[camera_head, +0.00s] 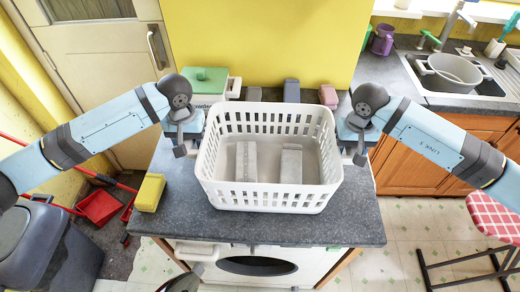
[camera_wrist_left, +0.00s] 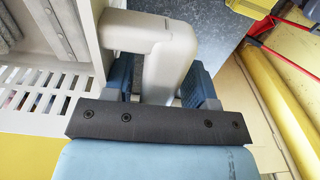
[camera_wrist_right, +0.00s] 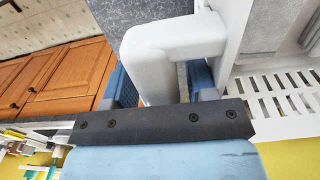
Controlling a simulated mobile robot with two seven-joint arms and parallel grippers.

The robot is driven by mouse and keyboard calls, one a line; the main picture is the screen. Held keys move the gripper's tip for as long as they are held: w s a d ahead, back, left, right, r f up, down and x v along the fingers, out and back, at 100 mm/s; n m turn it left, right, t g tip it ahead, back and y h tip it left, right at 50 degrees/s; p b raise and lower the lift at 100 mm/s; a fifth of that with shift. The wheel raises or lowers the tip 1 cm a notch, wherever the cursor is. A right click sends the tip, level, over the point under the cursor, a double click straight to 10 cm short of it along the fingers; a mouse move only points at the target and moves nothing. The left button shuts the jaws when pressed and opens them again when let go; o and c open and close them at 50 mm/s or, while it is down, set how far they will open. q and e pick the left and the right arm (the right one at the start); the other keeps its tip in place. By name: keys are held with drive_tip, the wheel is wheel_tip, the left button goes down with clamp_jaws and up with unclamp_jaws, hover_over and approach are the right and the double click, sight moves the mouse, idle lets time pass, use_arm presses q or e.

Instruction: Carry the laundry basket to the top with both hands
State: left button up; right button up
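The white laundry basket (camera_head: 268,197) has slotted walls and is level over the dark grey worktop (camera_head: 170,215). I cannot tell whether its base touches the surface. My right gripper (camera_head: 355,142) is at the right side. In the right wrist view its fingers (camera_wrist_right: 160,85) flank the right handle (camera_wrist_right: 160,50) in the same way. The finger pads' contact is partly hidden.
A yellow block (camera_head: 149,192) lies on the worktop's left edge. A green-lidded container (camera_head: 204,80) and small boxes stand behind the basket. A front-loading machine (camera_head: 257,265) is below. A sink with a pot (camera_head: 450,75) is at right, a checked stool (camera_head: 495,217) lower right.

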use_arm(q)
drive_tip(key=shift+d, duration=0.1)
use_arm(e)
drive_tip(key=shift+a, duration=0.1)
use_arm(q)
drive_tip(key=o, duration=0.7)
drive_tip(key=shift+r, duration=0.1)
drive_tip(key=shift+c, duration=0.2)
use_arm(e)
drive_tip(key=shift+r, duration=0.1)
use_arm(q)
drive_tip(key=shift+o, duration=0.2)
drive_tip(key=shift+d, duration=0.15)
use_arm(e)
drive_tip(key=shift+a, duration=0.15)
use_arm(q)
drive_tip(key=shift+d+r, duration=0.1)
drive_tip(key=shift+d, duration=0.05)
drive_tip(key=shift+c, duration=1)
use_arm(e)
drive_tip(key=shift+a, duration=0.15)
use_arm(q)
drive_tip(key=shift+o, duration=1.1)
drive_tip(key=shift+r, duration=3.85)
use_arm(e)
drive_tip(key=shift+c, duration=0.8)
drive_tip(key=shift+o, duration=1.3)
